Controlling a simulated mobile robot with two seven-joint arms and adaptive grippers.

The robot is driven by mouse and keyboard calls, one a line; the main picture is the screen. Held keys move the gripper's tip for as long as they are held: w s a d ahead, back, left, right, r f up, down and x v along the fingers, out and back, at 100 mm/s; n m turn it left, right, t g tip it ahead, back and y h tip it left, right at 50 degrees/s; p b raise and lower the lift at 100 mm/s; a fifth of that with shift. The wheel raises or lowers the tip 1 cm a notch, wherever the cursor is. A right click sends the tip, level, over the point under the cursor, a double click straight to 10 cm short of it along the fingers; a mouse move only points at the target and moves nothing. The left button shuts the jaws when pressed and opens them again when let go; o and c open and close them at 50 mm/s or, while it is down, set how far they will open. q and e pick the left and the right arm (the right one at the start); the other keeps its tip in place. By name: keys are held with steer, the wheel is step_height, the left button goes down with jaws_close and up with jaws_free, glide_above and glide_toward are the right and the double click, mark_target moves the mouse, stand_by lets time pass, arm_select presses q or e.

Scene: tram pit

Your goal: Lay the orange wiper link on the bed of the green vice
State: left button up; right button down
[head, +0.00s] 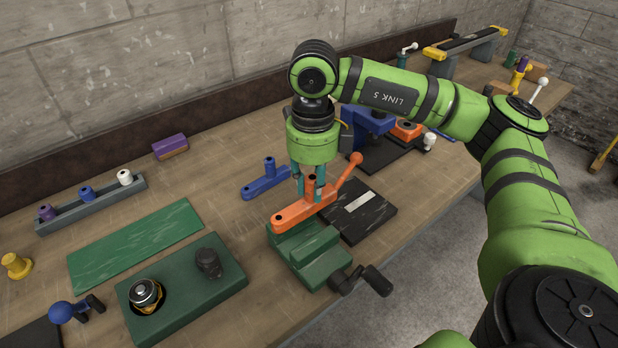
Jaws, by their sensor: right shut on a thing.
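The orange wiper link (293,215) is a long bar with an upright post near its middle and a ball-ended arm rising at its right end. My right gripper (312,192) points down and is shut on the link by its post. The link lies over the top of the green vice (310,252), which has a black-handled crank at its front right. I cannot tell whether the link touches the vice bed or hovers just above it. The link hides part of the vice's top. My left gripper is not in view.
A blue link (266,180) lies behind the vice. A black plate (360,212) lies to its right, and a blue vice (368,125) stands behind that. A green block (180,290) with two round parts and a green mat (137,245) are on the left. Bench around the blue link is clear.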

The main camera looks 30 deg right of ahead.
mark_target(312, 206)
steer(key=shift+w+f+b, duration=0.1)
steer(key=shift+f+b, duration=0.3)
steer(key=shift+b, duration=0.15)
step_height(312, 206, down, 2)
steer(key=shift+f+b, duration=0.25)
steer(key=shift+b, duration=0.95)
step_height(312, 206, down, 3)
steer(key=b, duration=0.2)
steer(key=shift+b, duration=0.3)
arm_select(q)
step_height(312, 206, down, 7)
steer(key=b, duration=0.1)
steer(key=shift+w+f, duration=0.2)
arm_select(e)
steer(key=shift+f, duration=0.75)
arm_select(q)
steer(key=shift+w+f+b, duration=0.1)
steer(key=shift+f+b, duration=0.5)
steer(key=shift+b, duration=0.15)
arm_select(e)
steer(key=shift+f, duration=0.6)
steer(key=c, duration=0.9)
jaws_free()
steer(key=shift+c, duration=0.2)
